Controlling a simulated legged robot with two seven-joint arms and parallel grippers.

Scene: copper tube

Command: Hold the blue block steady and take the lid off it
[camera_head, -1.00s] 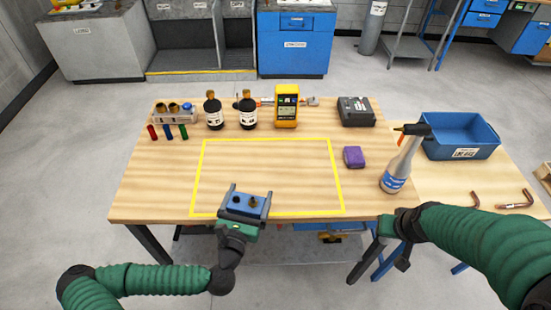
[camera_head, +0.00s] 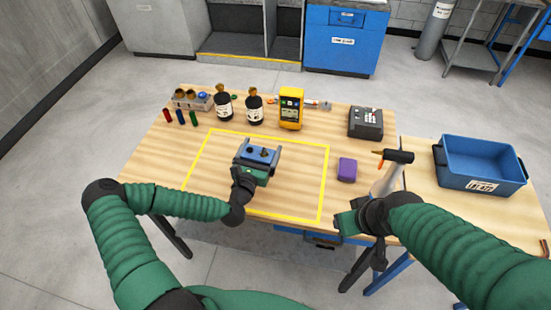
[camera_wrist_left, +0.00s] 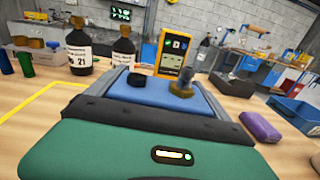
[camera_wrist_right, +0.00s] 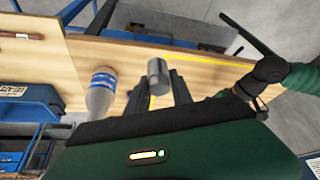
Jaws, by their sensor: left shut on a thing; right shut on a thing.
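The blue block (camera_head: 256,158) is in the head view, over the yellow-outlined area of the table. My left gripper (camera_head: 258,147) is shut on it, with a finger on each side. Two small fittings, one black (camera_wrist_left: 137,79) and one brass (camera_wrist_left: 182,90), stand on its top in the left wrist view. My right gripper (camera_head: 345,222) is by the table's front edge, apart from the block. In the right wrist view it (camera_wrist_right: 157,85) is shut on a grey metal cylinder (camera_wrist_right: 158,72). I cannot tell whether this is the lid.
A purple block (camera_head: 347,170) lies beside the yellow outline. Black bottles (camera_head: 254,107), a yellow meter (camera_head: 291,110) and a dark device (camera_head: 365,122) line the back. A blue bin (camera_head: 482,190) is at right.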

